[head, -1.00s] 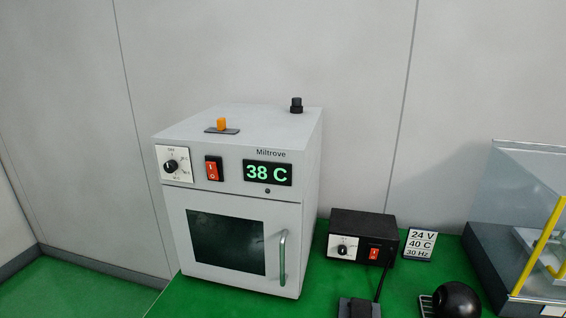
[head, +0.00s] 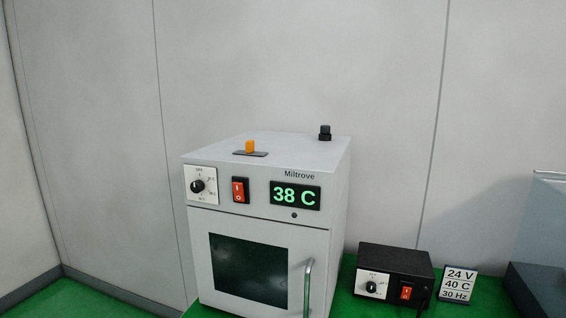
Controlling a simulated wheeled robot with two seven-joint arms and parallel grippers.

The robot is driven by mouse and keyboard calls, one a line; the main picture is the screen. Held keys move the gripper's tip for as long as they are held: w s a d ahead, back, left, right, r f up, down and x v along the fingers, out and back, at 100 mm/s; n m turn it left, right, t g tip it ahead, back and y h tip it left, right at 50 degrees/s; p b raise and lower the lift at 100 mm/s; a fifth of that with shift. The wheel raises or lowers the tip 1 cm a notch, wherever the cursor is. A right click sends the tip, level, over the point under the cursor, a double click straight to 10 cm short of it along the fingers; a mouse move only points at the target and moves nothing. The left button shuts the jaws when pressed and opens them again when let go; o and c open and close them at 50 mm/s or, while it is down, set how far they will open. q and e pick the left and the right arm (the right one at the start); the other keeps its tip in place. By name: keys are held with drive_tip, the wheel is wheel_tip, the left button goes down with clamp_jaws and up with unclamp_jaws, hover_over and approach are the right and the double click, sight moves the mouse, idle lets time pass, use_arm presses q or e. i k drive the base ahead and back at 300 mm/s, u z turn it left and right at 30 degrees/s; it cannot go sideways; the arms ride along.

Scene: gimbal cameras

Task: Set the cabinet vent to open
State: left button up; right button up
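The cabinet (head: 262,225) is a light grey box marked Miltrove, standing on the green bench in the head view. On its top is an orange slider tab (head: 250,146) in a dark slot plate (head: 262,154), and a black knob-like fitting (head: 325,132) at the back right. I cannot tell from a label which of them is the vent or how it is set. The front has a dial (head: 197,186), a red rocker switch (head: 240,190) and a display (head: 296,195) reading 38 C. The door is shut, with a vertical handle (head: 307,288). Neither gripper is in view.
A black box (head: 398,263) with a dial and red switch stands right of the cabinet. Beside it is a card (head: 457,284) reading 24 V, 40 C, 30 Hz. A dark-based clear enclosure (head: 540,285) is at the right edge. The space above the cabinet is clear.

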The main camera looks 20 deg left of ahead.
sight(249, 150)
drive_tip(key=z, duration=0.05)
drive_tip(key=k, duration=1.1)
drive_tip(key=u, duration=0.7)
drive_tip(key=i, duration=1.65)
drive_tip(key=z, duration=0.75)
